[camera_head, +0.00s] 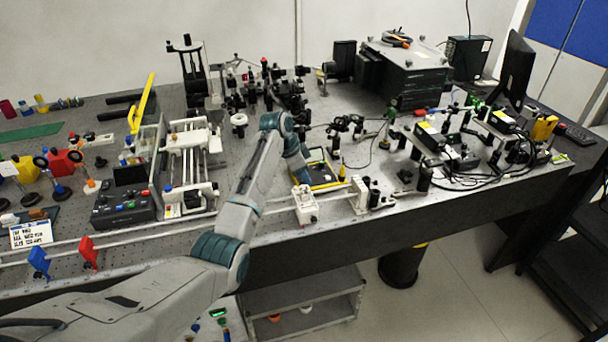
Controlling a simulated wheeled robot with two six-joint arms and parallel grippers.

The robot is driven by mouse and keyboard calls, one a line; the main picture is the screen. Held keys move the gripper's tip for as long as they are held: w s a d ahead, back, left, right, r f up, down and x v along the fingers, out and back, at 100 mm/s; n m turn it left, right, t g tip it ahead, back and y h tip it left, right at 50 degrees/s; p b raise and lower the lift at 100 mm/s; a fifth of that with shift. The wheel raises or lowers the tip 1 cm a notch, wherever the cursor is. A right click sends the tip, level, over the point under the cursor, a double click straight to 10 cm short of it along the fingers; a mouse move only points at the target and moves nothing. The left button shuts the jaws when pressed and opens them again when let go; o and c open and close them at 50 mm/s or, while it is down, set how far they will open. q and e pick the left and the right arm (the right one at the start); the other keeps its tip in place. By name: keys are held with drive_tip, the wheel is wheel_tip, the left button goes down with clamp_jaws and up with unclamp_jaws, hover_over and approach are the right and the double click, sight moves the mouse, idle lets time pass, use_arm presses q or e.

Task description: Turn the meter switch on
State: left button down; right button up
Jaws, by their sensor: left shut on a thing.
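A meter (325,184) with a yellow edge and a dark face lies on the bench right of the middle of the picture. My left arm reaches in from the lower left and bends down over it. My left gripper (305,174) is at the left part of the meter, its fingers shut on what seems to be the meter switch. The switch itself is hidden by the gripper and too small to make out. My right gripper is out of view.
White rail blocks (305,206) stand on a long rail in front of the meter. A white frame mechanism (190,160) stands to the left. Optics posts (345,128) crowd behind and right. A dark control box (123,208) sits at left. The bench front edge is close.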

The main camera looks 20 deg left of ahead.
use_arm(q)
drive_tip(key=shift+w+r+m, duration=0.1)
drive_tip(key=shift+m, duration=0.2)
drive_tip(key=m+g, duration=0.1)
drive_tip(key=m, duration=0.1)
drive_tip(key=shift+w+a+m+h+b, duration=0.1)
drive_tip(key=shift+w+m+h+b, duration=0.05)
drive_tip(key=shift+m+h+b, duration=0.25)
drive_tip(key=m+g+b, duration=0.1)
drive_tip(key=m+b, duration=0.1)
drive_tip(key=m, duration=0.1)
drive_tip(key=shift+w+m+g, duration=0.15)
drive_tip(key=shift+m+g, duration=0.15)
drive_tip(key=m+b, duration=0.1)
drive_tip(key=m+g+b, duration=0.1)
drive_tip(key=b, duration=0.1)
drive_tip(key=m+b, duration=0.1)
drive_tip(key=m, duration=0.1)
drive_tip(key=shift+w+f+g+b, duration=0.15)
drive_tip(key=shift+f+g+b, duration=0.1)
drive_tip(key=shift+g+b, duration=0.05)
drive_tip(key=shift+m+g+b, duration=0.3)
drive_tip(key=shift+m+b, duration=0.7)
drive_tip(key=shift+b, duration=0.05)
drive_tip(key=shift+r+m+y+b, duration=0.2)
drive_tip(key=shift+m+y+b, duration=0.2)
drive_tip(key=shift+m+b, duration=0.15)
drive_tip(key=c, duration=1.3)
unclamp_jaws()
drive_tip(key=shift+c, duration=0.2)
